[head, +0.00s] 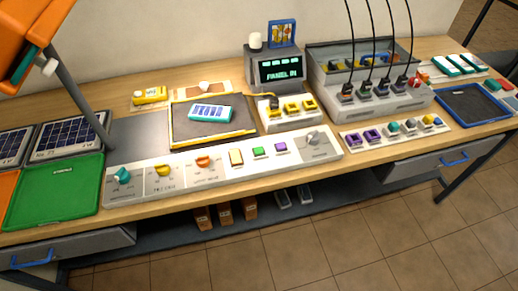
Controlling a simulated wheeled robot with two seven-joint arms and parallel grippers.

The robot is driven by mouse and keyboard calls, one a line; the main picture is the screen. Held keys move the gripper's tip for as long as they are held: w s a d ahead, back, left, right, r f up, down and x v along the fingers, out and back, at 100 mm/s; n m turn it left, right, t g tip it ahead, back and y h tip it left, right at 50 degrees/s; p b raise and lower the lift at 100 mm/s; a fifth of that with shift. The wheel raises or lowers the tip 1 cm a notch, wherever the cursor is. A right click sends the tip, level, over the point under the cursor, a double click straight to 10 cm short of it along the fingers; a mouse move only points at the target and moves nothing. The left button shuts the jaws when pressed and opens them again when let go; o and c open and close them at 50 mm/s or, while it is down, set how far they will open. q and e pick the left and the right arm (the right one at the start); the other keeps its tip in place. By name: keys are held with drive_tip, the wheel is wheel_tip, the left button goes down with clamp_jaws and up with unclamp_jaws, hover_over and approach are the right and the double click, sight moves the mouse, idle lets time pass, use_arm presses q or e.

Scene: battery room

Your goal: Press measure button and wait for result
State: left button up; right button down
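A long white control strip (219,181) runs along the front of the bench. The button labels are too small to read, so I cannot tell which is the measure button. A grey display unit (277,72) behind reads "PANEL IN" in green. A small blue panel (209,113) lies on a dark tray with a yellow edge (183,144). Neither of my grippers is in view.
An orange lamp-like head (25,30) on a grey pole overhangs the left side. A green tray (52,198) and dark solar panels (71,135) lie at left. A grey box with black cables (372,102) stands at right, near a blue tray (470,104). Drawers sit below.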

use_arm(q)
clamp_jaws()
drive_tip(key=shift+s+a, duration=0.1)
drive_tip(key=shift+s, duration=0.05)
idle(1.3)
